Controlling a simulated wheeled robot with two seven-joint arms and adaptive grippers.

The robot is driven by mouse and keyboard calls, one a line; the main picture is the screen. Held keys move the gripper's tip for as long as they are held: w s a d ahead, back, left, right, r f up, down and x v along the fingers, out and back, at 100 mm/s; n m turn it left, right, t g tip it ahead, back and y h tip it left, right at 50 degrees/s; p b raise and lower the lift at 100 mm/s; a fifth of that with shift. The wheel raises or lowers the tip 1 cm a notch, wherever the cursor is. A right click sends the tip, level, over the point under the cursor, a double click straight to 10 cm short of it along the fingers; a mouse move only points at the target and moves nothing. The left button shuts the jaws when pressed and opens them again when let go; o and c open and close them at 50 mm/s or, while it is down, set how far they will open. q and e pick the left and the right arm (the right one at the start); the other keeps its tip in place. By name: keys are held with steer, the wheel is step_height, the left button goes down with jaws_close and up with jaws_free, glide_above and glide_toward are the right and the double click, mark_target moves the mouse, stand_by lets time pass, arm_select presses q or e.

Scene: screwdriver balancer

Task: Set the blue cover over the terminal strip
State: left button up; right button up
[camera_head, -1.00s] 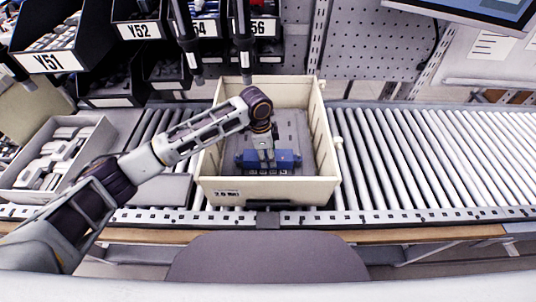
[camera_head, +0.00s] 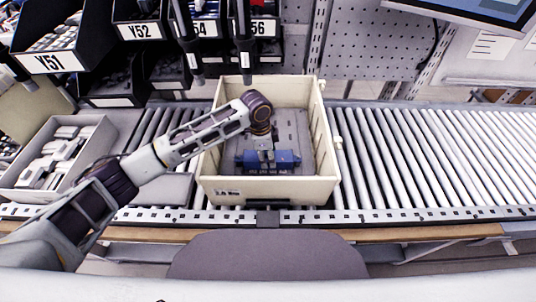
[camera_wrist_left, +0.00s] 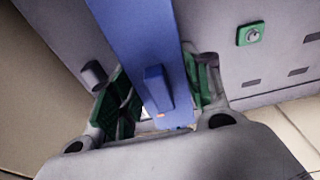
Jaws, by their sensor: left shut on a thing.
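The blue cover (camera_head: 285,159) is inside the cream crate, low near its front wall. My left gripper (camera_head: 268,155) reaches down into the crate from above and is shut on the cover's middle. In the left wrist view the blue cover (camera_wrist_left: 145,45) runs between the two green-padded fingers of the gripper (camera_wrist_left: 160,95), with its small raised grip between them. The terminal strip is not clearly seen; small pale marks along the cover's front lower edge may belong to it. My right gripper is not in view.
The cream crate (camera_head: 265,191) stands on the roller conveyor (camera_head: 430,150), its walls close around the arm. A grey panel (camera_head: 291,125) lies in the crate. A grey-white bin (camera_head: 100,145) of parts stands at left.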

arm_select(q)
steer(key=shift+w+r+p, duration=0.1)
steer(key=shift+w+p, duration=0.05)
steer(key=shift+p, duration=0.4)
stand_by(1.3)
steer(key=o, duration=1)
steer(key=shift+o, duration=1.1)
steer(key=shift+a+r, duration=0.3)
steer(key=shift+r, duration=1.65)
steer(key=shift+a+r, duration=0.3)
steer(key=shift+r, duration=1.6)
steer(key=shift+a+r, duration=0.3)
steer(key=shift+r, duration=1.65)
